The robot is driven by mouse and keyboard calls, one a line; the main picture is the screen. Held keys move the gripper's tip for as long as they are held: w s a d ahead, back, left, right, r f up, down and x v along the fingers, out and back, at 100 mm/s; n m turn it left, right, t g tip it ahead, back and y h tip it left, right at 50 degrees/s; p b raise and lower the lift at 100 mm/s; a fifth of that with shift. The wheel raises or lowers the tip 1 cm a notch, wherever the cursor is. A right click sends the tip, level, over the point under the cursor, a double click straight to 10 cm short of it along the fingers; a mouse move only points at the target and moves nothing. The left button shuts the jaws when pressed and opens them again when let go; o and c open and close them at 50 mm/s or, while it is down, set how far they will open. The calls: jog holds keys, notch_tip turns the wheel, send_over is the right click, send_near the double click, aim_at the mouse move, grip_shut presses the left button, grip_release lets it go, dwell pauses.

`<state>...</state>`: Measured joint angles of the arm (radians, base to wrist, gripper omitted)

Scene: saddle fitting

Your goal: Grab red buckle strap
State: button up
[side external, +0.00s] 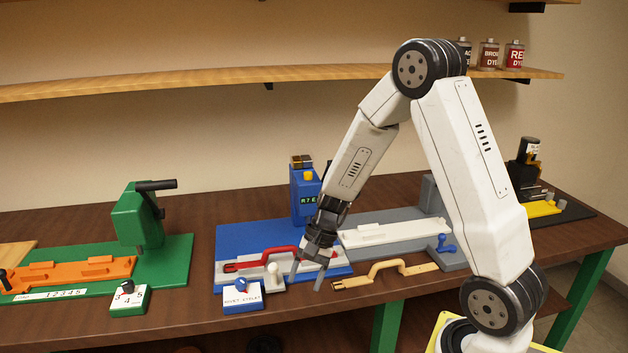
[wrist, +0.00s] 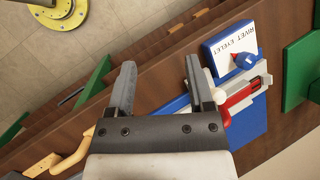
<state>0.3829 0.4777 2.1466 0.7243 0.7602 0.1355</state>
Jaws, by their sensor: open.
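The red buckle strap (side external: 262,258) lies in the pale fixture on the blue rivet station (side external: 229,241), running left to right with a raised bend toward its right part. In the wrist view the red strap (wrist: 240,97) shows to the right of the fingers, partly hidden behind my gripper. My gripper (side external: 307,280) is open and empty, fingers pointing down, near the strap's right end and the station's front edge. In the wrist view my gripper's two fingers (wrist: 158,85) are spread apart with nothing between them. I cannot tell its exact height above the table.
A tan strap (side external: 384,273) lies on the table right of my gripper. A white-knobbed lever (side external: 272,268) and the rivet/eyelet selector box (side external: 242,297) stand in front of the red strap. A green station (side external: 178,262) is left; a grey station (side external: 455,258) is right.

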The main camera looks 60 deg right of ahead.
jog(key=w+d+f+m+t+y, duration=0.2)
jog(key=w+d+m+t+y, duration=0.15)
jog(key=w+d+m, duration=0.3)
jog(key=m+t, duration=0.6)
send_near(289, 248)
jog(key=x, duration=0.4)
jog(key=shift+w+d+f, duration=0.2)
jog(key=shift+d+f, duration=0.05)
jog(key=shift+f, duration=0.05)
jog(key=shift+x, duration=1.35)
jog(key=shift+a, duration=0.1)
jog(key=shift+x, duration=2.5)
jog(key=shift+c, duration=0.2)
grip_shut()
